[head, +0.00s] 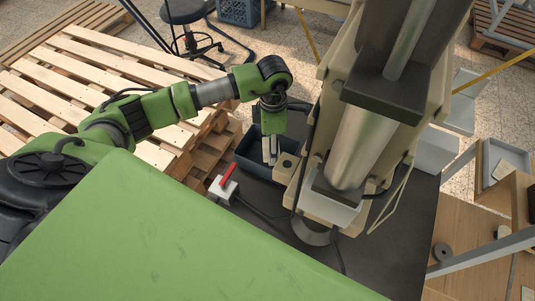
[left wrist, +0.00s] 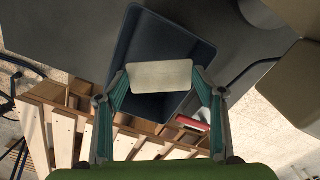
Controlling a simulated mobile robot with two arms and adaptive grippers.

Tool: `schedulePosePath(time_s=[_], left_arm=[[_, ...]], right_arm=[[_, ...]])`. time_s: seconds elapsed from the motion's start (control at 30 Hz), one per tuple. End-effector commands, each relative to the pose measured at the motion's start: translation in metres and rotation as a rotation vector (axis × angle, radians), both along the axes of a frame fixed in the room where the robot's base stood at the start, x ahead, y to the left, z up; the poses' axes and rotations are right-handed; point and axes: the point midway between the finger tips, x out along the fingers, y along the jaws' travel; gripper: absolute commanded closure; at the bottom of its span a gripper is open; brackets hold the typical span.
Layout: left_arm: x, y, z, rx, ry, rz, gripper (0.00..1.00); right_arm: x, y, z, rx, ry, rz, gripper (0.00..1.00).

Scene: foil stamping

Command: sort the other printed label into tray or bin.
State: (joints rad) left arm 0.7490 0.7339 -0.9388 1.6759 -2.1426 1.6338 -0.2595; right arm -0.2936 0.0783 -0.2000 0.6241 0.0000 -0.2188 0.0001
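My left gripper (head: 270,158) reaches in from the left and points down over a dark blue bin (head: 249,157) beside the press. In the left wrist view, the left gripper (left wrist: 160,78) has its two teal fingers at the side ends of a pale, flat rectangular label (left wrist: 160,74). The label is held between the fingertips, over the opening of the dark blue bin (left wrist: 160,32). The label's printed marks cannot be made out. The bin's floor is partly hidden by the label and gripper. My right gripper is not in view.
The large beige press (head: 375,110) stands close to the right of the bin. A white box with a red handle (head: 227,176) is just in front of the bin. Wooden pallets (head: 100,80) are stacked at left. Pale open boxes (head: 435,150) stand right of the press.

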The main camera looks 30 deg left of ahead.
Motion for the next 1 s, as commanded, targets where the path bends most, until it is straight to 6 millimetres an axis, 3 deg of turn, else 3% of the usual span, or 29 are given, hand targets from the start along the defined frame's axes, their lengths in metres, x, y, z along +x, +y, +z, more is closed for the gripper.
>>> schedulePosePath(time_s=[0.07, 0.47, 0.57, 1.0], left_arm=[[0.000, 0.000, 0.000, 0.000, 0.000, 0.000, 0.19], [0.001, 0.000, 0.005, 0.000, -0.002, 0.000, 0.19], [0.002, 0.000, 0.017, -0.001, -0.004, 0.000, 0.19], [0.001, 0.000, 0.103, 0.000, -0.004, 0.000, 0.19]], right_arm=[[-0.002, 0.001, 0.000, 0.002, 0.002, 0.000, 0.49], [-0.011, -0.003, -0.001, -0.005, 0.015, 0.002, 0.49], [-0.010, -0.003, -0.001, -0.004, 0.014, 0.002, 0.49], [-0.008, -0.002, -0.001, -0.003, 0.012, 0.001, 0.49]])
